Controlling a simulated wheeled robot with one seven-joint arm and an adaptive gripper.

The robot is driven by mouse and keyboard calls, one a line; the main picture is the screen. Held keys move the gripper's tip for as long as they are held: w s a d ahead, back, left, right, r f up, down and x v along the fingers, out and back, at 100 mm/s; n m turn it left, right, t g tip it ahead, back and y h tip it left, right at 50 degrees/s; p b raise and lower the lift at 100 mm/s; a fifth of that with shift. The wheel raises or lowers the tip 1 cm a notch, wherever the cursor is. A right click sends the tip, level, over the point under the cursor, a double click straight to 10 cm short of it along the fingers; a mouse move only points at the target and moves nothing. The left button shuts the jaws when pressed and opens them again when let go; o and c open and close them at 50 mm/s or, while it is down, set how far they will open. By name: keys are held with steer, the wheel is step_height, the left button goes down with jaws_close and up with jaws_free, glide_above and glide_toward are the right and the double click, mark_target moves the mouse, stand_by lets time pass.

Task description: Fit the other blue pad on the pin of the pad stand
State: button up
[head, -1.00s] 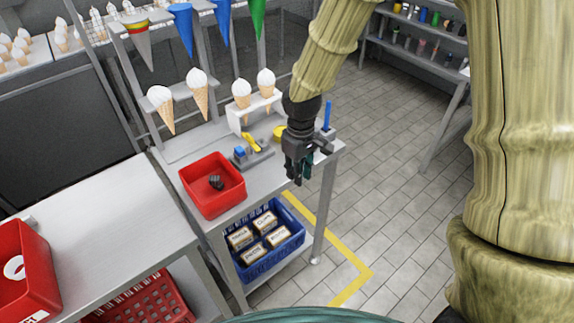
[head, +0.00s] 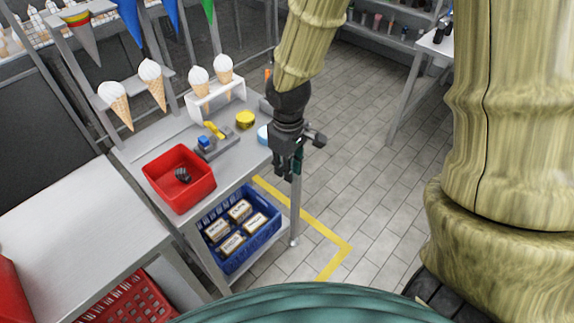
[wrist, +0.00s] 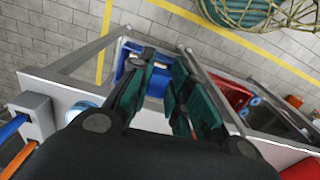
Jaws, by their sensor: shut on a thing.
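My gripper (head: 284,172) hangs fingers-down beside the right end of the metal bench (head: 232,172), in the air. In the wrist view (wrist: 163,62) its fingers have dark teal pads. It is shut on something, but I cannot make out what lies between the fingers. A grey stand (head: 218,146) on the bench carries a blue block (head: 204,142) and a yellow piece (head: 214,130). I cannot tell a pin on it. A pale blue round thing (head: 264,134) is partly hidden behind my gripper, and shows at the left in the wrist view (wrist: 84,108).
A red bin (head: 160,188) with a dark object stands left on the bench. A yellow round thing (head: 245,119) and a white cone holder (head: 216,93) stand behind. A blue crate (head: 215,258) with labelled boxes sits below. Open floor lies right of the bench.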

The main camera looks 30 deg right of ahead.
steer(key=shift+r+p, duration=1.75)
steer(key=shift+r, duration=0.05)
steer(key=shift+r, duration=0.15)
